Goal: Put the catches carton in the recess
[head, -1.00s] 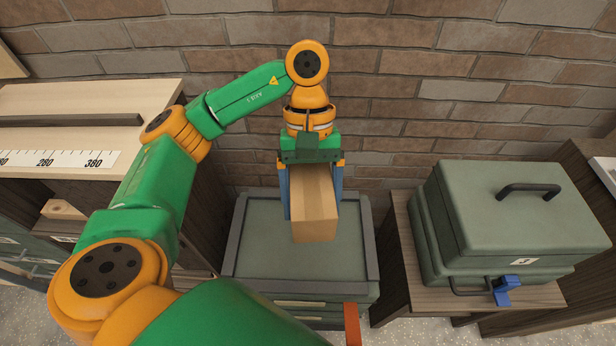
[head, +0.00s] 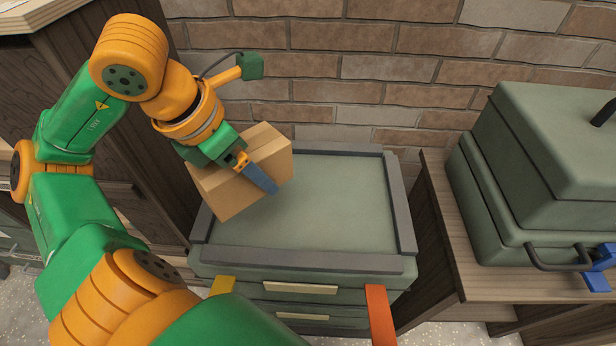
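A brown cardboard carton (head: 235,190) is held tilted in my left gripper (head: 262,178), over the left part of the green-grey cabinet top. One blue finger lies along the carton's near side; the other finger is hidden behind it. The recess (head: 325,205) is the flat top of the cabinet, framed by a raised dark grey rim. I cannot tell whether the carton touches the surface or the rim. No label on the carton can be read.
A brick wall (head: 340,70) closes off the back. An orange tab (head: 380,312) and a yellow tab (head: 222,286) stick up at the cabinet's front. The recess's middle and right are clear.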

